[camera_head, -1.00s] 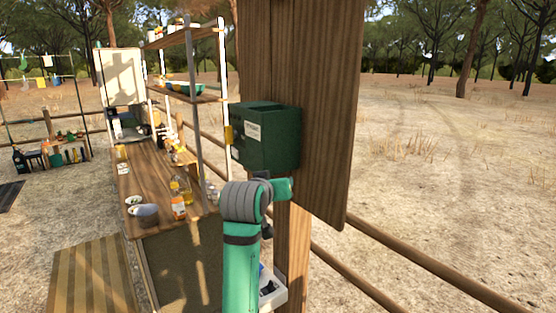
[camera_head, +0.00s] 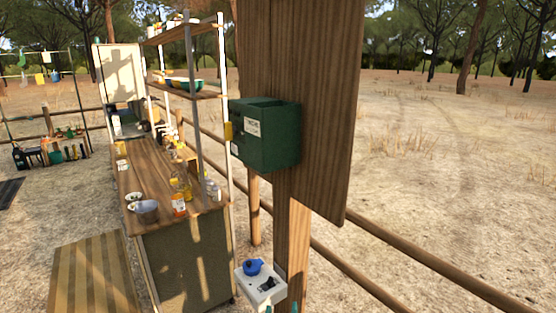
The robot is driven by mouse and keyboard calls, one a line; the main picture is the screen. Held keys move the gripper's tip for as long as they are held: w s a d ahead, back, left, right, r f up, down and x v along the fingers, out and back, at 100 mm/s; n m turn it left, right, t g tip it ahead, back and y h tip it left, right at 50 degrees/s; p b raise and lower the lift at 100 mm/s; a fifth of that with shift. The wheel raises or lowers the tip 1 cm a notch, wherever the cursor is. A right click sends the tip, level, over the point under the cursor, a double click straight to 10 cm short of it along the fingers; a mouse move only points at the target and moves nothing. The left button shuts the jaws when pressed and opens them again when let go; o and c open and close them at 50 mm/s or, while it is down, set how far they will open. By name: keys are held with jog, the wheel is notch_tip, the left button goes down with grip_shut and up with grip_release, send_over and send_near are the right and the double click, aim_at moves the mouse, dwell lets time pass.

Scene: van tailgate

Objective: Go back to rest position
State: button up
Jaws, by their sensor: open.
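Two small teal tips of my gripper (camera_head: 281,308) show at the bottom edge of the head view, apart from each other with nothing seen between them. The rest of my gripper and arm is out of view. The tips are low, in front of the white tray (camera_head: 243,284) beside the wooden post. A blue object (camera_head: 253,267) and a small dark item (camera_head: 267,284) are in the tray.
A green box (camera_head: 276,145) with a label is fixed to the wooden board (camera_head: 325,100). A wooden counter (camera_head: 150,180) with bottles and bowls, and a shelf rack (camera_head: 195,96), stand to the left. A rail fence (camera_head: 430,265) runs to the right over open ground.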

jog(key=s+f+y, duration=0.1)
jog(key=s+f, duration=0.5)
jog(key=s, duration=0.6)
jog(key=s+f+y, duration=0.1)
jog(key=s+f, duration=0.5)
jog(key=s, duration=0.7)
jog(key=s+r+m, duration=0.1)
jog(key=s+r, duration=0.2)
jog(key=s, duration=0.8)
jog(key=s+r, duration=0.3)
jog(key=s, duration=0.7)
jog(key=shift+s+a+r+m+t, duration=0.3)
jog(key=shift+s+a+r+m, duration=0.05)
jog(key=shift+a+m, duration=0.1)
